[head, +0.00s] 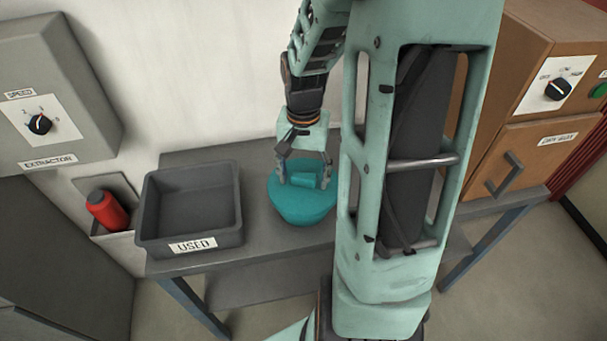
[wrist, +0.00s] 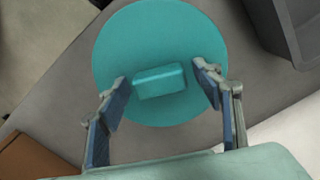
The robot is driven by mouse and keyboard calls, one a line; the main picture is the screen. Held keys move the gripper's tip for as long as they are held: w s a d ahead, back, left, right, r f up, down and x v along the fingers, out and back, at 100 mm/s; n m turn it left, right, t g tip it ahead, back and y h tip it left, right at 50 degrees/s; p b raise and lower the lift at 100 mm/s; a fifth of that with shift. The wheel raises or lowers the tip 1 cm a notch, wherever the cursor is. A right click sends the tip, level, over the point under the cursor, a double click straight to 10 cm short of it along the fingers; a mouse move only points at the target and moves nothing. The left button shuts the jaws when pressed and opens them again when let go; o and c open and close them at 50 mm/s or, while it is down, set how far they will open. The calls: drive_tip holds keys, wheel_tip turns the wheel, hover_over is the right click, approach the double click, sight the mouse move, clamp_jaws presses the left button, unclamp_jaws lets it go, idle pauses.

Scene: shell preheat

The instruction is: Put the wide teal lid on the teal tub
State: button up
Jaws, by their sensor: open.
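The wide teal lid (head: 318,172) sits over the top of the teal tub (head: 303,208) on the grey bench; whether it is fully seated I cannot tell. In the wrist view the round lid (wrist: 125,50) fills the middle, with its block-shaped handle (wrist: 160,81) facing up. It hides the tub there. My gripper (head: 304,180) is directly above the lid, pointing down. In the wrist view my gripper (wrist: 160,90) is open, with one finger on each side of the handle and a visible gap at both sides.
A grey bin labelled USED (head: 192,244) stands left of the tub on the bench (head: 262,240). A red bottle (head: 107,210) sits in a wall holder farther left. A brown cabinet (head: 545,150) with a dial and handle is at the right.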

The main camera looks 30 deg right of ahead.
sight(304, 175)
wheel_tip(304, 175, up, 12)
drive_tip(key=shift+r, duration=0.15)
idle(0.6)
